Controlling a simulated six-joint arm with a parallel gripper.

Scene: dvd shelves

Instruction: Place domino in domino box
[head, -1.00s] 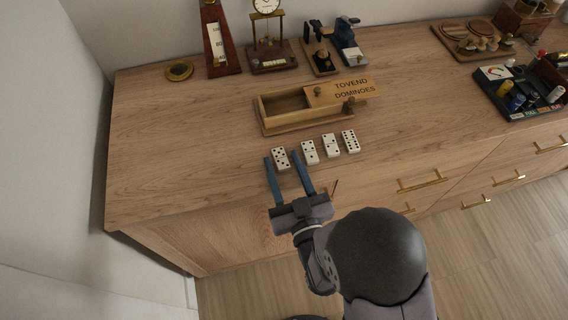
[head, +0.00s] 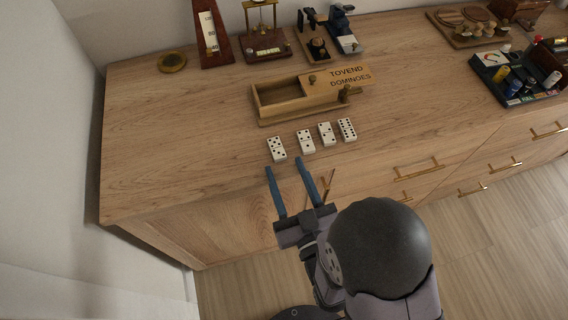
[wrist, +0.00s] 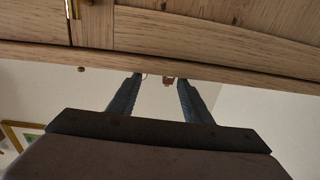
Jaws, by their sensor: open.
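Several white dominoes with black pips lie in a row on the wooden cabinet top, near its front edge. The leftmost domino (head: 277,149) is closest to my gripper; others are the second domino (head: 306,141), third domino (head: 326,134) and rightmost domino (head: 347,129). The wooden domino box (head: 280,112) lies behind them, its lettered lid (head: 347,76) slid to the right and its left part open and empty-looking. My gripper (head: 284,165) is open and empty, its blue fingertips just in front of the leftmost domino. The wrist view shows the gripper (wrist: 160,80) before the cabinet front, with no domino visible.
A metronome (head: 211,38), a small clock (head: 262,35) and a brass disc (head: 172,62) stand at the back. A dark tray of small items (head: 520,80) is at the right. The cabinet top (head: 180,130) is clear at left. Drawer handles (head: 418,168) stick out in front.

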